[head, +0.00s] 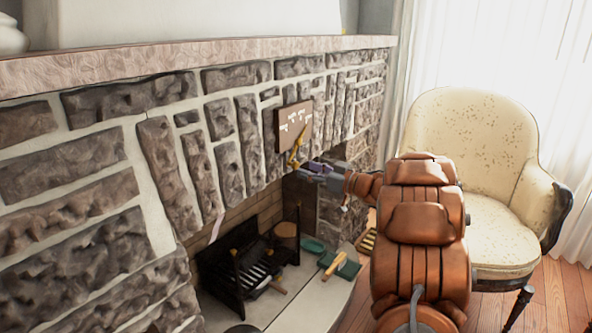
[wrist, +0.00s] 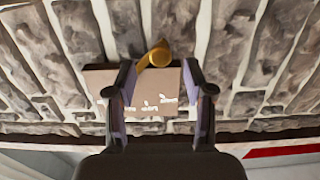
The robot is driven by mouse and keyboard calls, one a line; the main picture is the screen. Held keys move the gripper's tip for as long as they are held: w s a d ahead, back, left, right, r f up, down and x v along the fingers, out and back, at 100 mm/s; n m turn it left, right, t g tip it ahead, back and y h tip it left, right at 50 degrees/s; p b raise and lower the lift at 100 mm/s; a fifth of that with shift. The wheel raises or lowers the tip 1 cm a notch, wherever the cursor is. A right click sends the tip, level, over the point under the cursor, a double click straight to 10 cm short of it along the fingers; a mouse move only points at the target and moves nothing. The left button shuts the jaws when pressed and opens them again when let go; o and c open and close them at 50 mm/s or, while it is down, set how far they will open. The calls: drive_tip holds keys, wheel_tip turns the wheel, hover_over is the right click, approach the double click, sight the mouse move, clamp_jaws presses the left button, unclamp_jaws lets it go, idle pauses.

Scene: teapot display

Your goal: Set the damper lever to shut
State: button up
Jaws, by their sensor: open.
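The damper lever (head: 297,147) is a yellow, brass-like arm on a brown plate (head: 284,130) fixed to the stone chimney front. In the head view it slants, its upper end to the right over the plate and its lower end near my fingers. The plate has small white labels, too small to read. My gripper (head: 311,170) is open, just right of the lever's lower end. In the wrist view the lever's rounded yellow end (wrist: 157,56) shows between the two spread fingers of my gripper (wrist: 159,82), with gaps on both sides. I cannot tell whether anything touches.
A stone mantel (head: 200,60) runs above. Below are the firebox with a black grate (head: 235,275), a brown bucket-like thing (head: 287,233), and a green tray with a wooden-handled tool (head: 335,266). A cream armchair (head: 470,125) stands close on the right.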

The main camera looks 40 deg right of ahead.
sight(298, 166)
drive_tip(key=shift+b+x, duration=0.45)
drive_tip(key=shift+x, duration=2.15)
clamp_jaws()
